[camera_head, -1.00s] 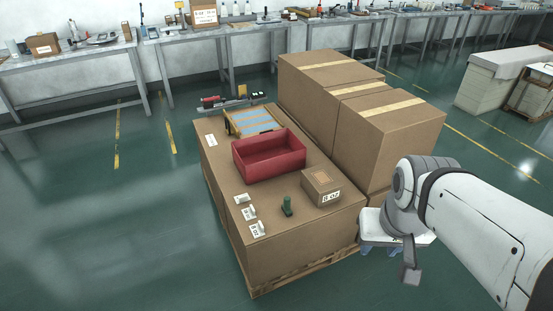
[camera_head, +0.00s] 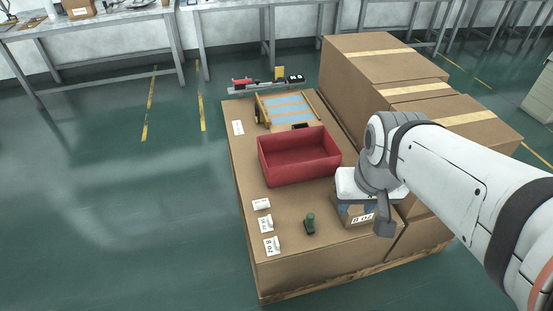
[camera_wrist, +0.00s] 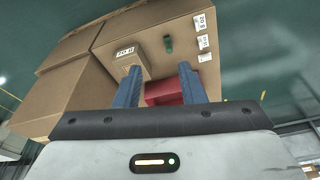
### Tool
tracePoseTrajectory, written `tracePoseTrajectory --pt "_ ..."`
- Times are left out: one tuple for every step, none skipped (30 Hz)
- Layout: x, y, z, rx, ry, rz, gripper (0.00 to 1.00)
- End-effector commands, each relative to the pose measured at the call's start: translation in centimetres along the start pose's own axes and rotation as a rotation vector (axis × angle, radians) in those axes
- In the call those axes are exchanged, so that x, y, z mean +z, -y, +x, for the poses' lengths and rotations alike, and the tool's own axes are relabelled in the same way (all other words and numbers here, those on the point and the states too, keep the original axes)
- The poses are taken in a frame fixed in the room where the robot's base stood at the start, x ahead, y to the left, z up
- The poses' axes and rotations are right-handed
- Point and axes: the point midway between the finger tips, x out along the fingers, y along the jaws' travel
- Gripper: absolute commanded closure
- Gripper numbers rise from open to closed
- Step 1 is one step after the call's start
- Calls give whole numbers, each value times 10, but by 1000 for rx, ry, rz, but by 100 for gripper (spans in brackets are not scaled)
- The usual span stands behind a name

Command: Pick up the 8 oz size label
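Three white labels lie in a row along the left edge of the large cardboard top. The nearest one, reading 8 oz, is the 8 oz size label (camera_head: 271,246); it shows upside down in the wrist view (camera_wrist: 200,20). The middle label (camera_head: 265,223) and the far label (camera_head: 261,204) lie behind it; their print is too small to read surely. My gripper (camera_wrist: 161,85) is open, its two blue fingers apart with nothing between them. In the head view it hangs to the right of the labels, in front of a small carton.
The small carton (camera_head: 354,217), also marked 8 oz, and a dark green upright object (camera_head: 310,224) stand right of the labels. A red bin (camera_head: 300,179) is behind. Tall cartons (camera_head: 380,60) rise at the back right. Open floor lies left.

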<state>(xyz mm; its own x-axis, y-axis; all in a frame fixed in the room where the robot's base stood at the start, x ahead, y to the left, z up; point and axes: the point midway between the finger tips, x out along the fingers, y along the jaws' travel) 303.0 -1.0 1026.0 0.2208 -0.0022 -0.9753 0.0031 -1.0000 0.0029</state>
Motion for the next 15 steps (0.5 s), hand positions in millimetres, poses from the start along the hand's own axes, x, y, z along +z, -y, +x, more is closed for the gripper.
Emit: tracePoseTrajectory --pt "0 0 0 0 0 0 64" --pt "0 0 0 0 0 0 64" --pt "0 0 2 0 1 -1 64" --pt "-1 1 4 -1 3 -2 64" --pt "-3 1 7 -1 6 -5 64" --pt "-6 3 13 -2 10 -9 64" --pt "-9 4 20 -4 14 -14 64" --pt "-13 11 27 -4 19 -15 64" --pt "-19 24 40 -4 28 -18 64" --pt "-24 28 50 -5 35 -26 64" --pt "-30 32 62 -7 43 -35 64" --pt "-38 37 80 -10 54 -49 64" --pt "-44 41 94 -12 63 -60 64" --pt "-50 45 109 -14 71 -70 64" --pt "-58 51 129 -17 81 -84 64"
